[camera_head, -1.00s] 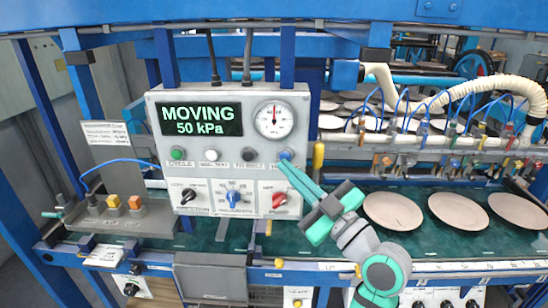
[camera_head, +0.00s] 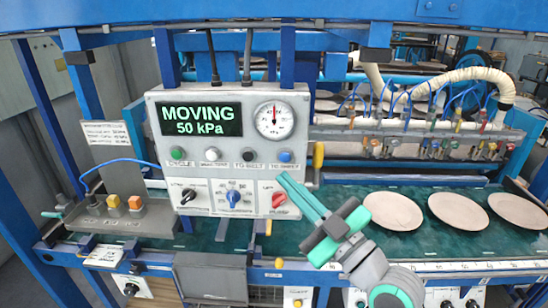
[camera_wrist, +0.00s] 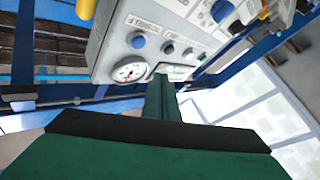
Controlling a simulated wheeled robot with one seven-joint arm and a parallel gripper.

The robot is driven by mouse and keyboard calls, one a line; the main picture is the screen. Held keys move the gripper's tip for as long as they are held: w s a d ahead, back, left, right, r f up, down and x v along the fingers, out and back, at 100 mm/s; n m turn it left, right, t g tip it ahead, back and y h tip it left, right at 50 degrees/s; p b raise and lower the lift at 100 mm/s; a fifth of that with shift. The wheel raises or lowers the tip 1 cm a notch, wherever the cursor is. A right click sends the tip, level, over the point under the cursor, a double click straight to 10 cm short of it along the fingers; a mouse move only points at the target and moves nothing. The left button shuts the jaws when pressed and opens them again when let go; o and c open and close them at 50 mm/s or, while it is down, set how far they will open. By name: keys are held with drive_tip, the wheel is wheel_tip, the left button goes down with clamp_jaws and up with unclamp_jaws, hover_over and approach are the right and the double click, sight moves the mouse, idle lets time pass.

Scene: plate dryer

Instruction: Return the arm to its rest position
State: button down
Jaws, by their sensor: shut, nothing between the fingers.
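My gripper (camera_head: 285,180) is in front of the lower right part of the grey control panel (camera_head: 150,140) in the head view, its green fingers together and empty. The fingertips are just below the blue button (camera_head: 285,156) at the panel's right, apart from it as far as I can tell. In the wrist view my gripper (camera_wrist: 161,78) points at the panel, with the blue button (camera_wrist: 137,40) and the round gauge (camera_wrist: 130,71) beyond it. The panel's display (camera_head: 201,119) reads MOVING, 50 kPa.
Several round plates (camera_head: 393,211) lie on the green belt (camera_head: 330,207) at right. A suction manifold (camera_head: 420,143) with blue hoses hangs behind them. Yellow-orange switches (camera_head: 134,203) stand at left. A blue beam (camera_head: 270,20) crosses the top.

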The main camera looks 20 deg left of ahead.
drive_tip(key=w+d+f+m+t+h, duration=0.2)
drive_tip(key=f+m+t+h, duration=0.15)
drive_tip(key=f+m, duration=0.45)
drive_tip(key=w+d+f+m+t+h, duration=0.1)
drive_tip(key=d+f+m+t+h, duration=0.3)
drive_tip(key=f, duration=0.8)
drive_tip(key=s+d+f+m+g+h, duration=0.1)
drive_tip(key=s+d+f+m+h, duration=0.2)
drive_tip(key=f, duration=0.4)
drive_tip(key=s+d+f+m+h, duration=0.1)
drive_tip(key=s+f+h, duration=0.3)
drive_tip(key=f, duration=0.2)
drive_tip(key=s+d+f+m+g+h, duration=0.1)
drive_tip(key=s+f+h, duration=0.1)
drive_tip(key=s+f, duration=0.4)
drive_tip(key=s+d+f+m+h, duration=0.1)
drive_tip(key=s+d+f+h, duration=0.15)
drive_tip(key=s, duration=0.55)
drive_tip(key=s+a+g, duration=0.1)
drive_tip(key=s, duration=1.4)
drive_tip(key=shift+s+f+n+y, duration=0.25)
drive_tip(key=shift+s+n+y, duration=0.05)
drive_tip(key=shift+s, duration=0.05)
